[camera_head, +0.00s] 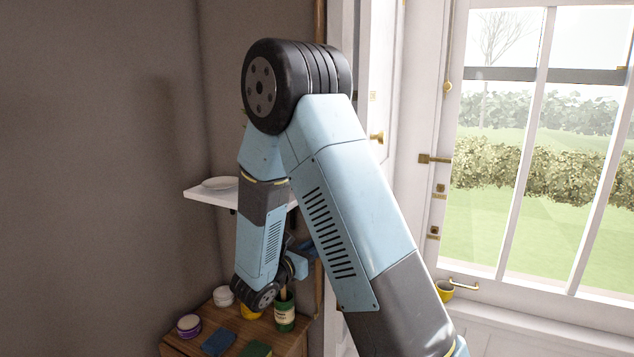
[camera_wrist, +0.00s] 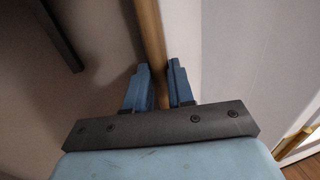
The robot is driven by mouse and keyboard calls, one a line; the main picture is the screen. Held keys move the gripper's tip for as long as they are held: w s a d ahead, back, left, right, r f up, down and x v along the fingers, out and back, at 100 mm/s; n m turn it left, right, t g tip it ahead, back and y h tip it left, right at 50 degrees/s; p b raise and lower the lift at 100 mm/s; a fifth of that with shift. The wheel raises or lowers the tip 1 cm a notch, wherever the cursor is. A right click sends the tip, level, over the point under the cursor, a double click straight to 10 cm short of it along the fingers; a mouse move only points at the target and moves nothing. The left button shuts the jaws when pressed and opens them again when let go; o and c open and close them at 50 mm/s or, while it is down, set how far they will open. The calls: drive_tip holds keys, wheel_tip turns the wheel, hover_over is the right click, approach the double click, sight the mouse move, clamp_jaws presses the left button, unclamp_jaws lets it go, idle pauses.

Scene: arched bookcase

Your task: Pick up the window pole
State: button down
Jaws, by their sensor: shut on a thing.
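The window pole (camera_wrist: 150,35) is a light brown wooden rod. In the wrist view it runs upward from between the two blue fingers of my gripper (camera_wrist: 161,72). The fingers are shut on it, one on each side. The lower part of the pole is hidden behind my gripper's dark plate. In the head view my gripper (camera_head: 303,257) is mostly hidden behind my arm, low near the wall corner. A brown upright strip (camera_head: 320,25) shows above my arm there; I cannot tell whether it is the pole.
A wooden surface (camera_head: 185,340) below my gripper holds a green jar (camera_head: 285,312), a white-lidded tub (camera_head: 189,326), a white cup (camera_head: 223,296) and a blue sponge-like block (camera_head: 218,342). A white shelf (camera_head: 205,197) with a plate (camera_head: 220,183) is above. The window (camera_head: 530,150) is at right.

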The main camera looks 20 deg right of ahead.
drive_tip(key=shift+r, duration=0.1)
drive_tip(key=r+v, duration=0.1)
drive_tip(key=v, duration=0.8)
drive_tip(key=r+v, duration=0.2)
drive_tip(key=v, duration=0.7)
drive_tip(key=shift+r, duration=0.25)
drive_tip(key=shift+s, duration=0.1)
drive_tip(key=s+v, duration=0.1)
drive_tip(key=v, duration=0.5)
drive_tip(key=shift+s, duration=0.3)
idle(0.6)
drive_tip(key=shift+d, duration=0.1)
